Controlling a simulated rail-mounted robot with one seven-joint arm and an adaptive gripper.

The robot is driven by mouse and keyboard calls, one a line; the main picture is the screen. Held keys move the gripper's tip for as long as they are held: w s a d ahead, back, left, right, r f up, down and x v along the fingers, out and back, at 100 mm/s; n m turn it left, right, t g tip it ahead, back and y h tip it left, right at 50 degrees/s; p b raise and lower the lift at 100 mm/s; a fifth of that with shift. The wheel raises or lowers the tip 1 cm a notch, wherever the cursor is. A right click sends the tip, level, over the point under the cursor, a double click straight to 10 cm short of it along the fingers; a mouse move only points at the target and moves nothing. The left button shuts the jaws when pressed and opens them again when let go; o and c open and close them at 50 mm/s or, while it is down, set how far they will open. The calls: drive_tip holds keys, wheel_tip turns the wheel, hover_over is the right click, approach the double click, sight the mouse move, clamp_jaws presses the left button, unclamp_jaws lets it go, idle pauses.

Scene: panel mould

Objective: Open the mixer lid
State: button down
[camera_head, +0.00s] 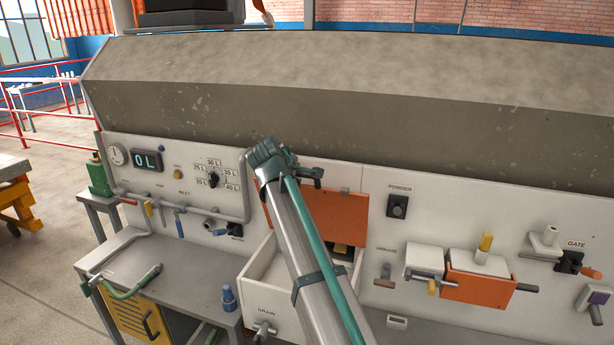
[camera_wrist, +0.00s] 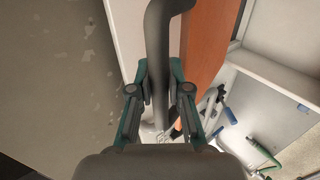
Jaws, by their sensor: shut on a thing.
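The orange lid (camera_head: 345,208) of the mixer stands raised, close to upright, against the panel above a white open-topped box (camera_head: 258,272). My gripper (camera_head: 306,171) is at the lid's upper edge, partly hidden by my own arm. In the wrist view my gripper (camera_wrist: 160,72) is shut on a dark grey bar-like handle (camera_wrist: 158,35), with a teal finger on each side. The lid's orange face (camera_wrist: 203,45) shows just right of the handle. Part of the box's inside is visible below the lid; my arm hides the rest.
A concrete-like ledge (camera_head: 330,110) runs above the panel. Left are pipes, a dial (camera_head: 213,180) and a workbench (camera_head: 130,262) with a green-handled tool. Right are a black switch (camera_head: 397,206) and another orange-fronted unit (camera_head: 478,290).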

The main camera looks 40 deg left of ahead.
idle(0.3)
drive_tip(key=c, duration=1.1)
unclamp_jaws()
drive_tip(key=v, duration=1.2)
drive_tip(key=shift+a+r, duration=0.1)
drive_tip(key=shift+r, duration=0.05)
